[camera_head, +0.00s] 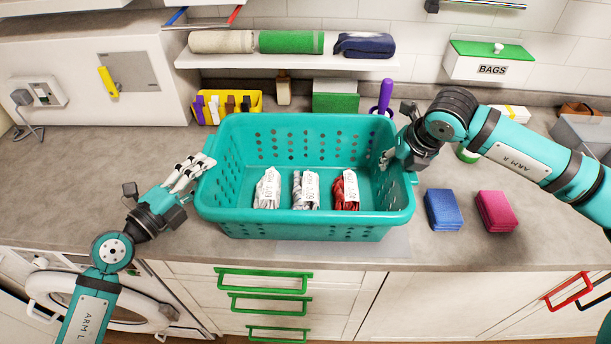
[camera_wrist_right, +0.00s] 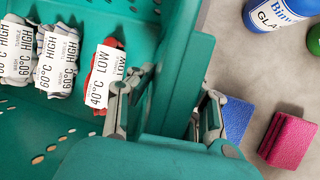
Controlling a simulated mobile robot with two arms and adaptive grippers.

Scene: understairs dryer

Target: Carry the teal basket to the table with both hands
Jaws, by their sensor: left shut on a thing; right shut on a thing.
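The teal basket (camera_head: 300,218) is level over the grey counter near its front edge; I cannot tell whether it touches the counter. In it lie three labelled bundles: a white one (camera_head: 267,190), a grey one (camera_head: 305,190) and a red one (camera_head: 345,190). My left gripper (camera_head: 196,168) is shut on the basket's left rim. My right gripper (camera_head: 392,157) is shut on its right rim. In the right wrist view, the right gripper's fingers (camera_wrist_right: 165,108) sit on either side of the basket wall (camera_wrist_right: 160,95). No separate table shows.
Blue sponges (camera_head: 443,209) and pink sponges (camera_head: 495,210) lie to the right. A yellow caddy (camera_head: 255,103), a green box (camera_head: 336,97) and a purple-handled item (camera_head: 384,98) stand behind. A shelf with rolled towels (camera_head: 290,43) hangs above. The counter's left part is clear.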

